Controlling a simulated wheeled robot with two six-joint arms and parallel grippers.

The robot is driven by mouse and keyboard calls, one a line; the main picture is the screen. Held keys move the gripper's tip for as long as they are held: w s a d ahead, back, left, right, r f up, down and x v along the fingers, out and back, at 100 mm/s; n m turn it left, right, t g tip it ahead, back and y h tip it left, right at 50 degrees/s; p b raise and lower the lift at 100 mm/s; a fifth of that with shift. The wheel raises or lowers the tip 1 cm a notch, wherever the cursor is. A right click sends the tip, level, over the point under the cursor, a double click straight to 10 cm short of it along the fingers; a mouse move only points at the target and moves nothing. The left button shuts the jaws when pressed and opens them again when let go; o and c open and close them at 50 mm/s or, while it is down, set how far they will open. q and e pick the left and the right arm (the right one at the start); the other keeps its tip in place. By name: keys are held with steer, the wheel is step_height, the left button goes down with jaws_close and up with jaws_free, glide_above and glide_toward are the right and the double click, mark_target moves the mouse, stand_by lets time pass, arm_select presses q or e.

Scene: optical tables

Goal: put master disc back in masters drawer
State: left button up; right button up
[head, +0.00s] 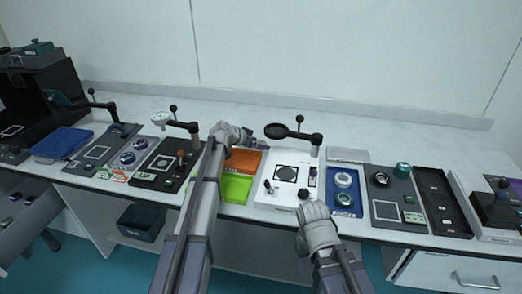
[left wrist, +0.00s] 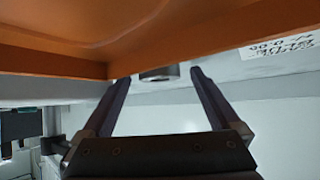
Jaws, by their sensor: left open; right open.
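My left gripper (head: 246,139) is at the back edge of an orange tray (head: 246,161), with no disc visible in it. In the left wrist view its two fingers (left wrist: 158,85) are apart, under the orange tray (left wrist: 200,30); a small grey cylinder (left wrist: 159,73) shows beyond them. My right gripper (head: 306,201) is open over the front of a white station plate (head: 270,200). I cannot tell which disc is the master. Round pieces (head: 343,180) sit in a blue tray (head: 331,207) on the right. A drawer (head: 25,225) stands open at the far left, with small dark pieces in it.
A green tray (head: 236,188) lies in front of the orange one. A magnifier on an arm (head: 276,131) stands behind the white plate. A dark station (head: 388,200) and a black slotted tray (head: 440,205) stand at right. The table's back strip is clear.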

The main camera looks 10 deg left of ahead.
arm_select(q)
jaws_close()
stand_by(0.8)
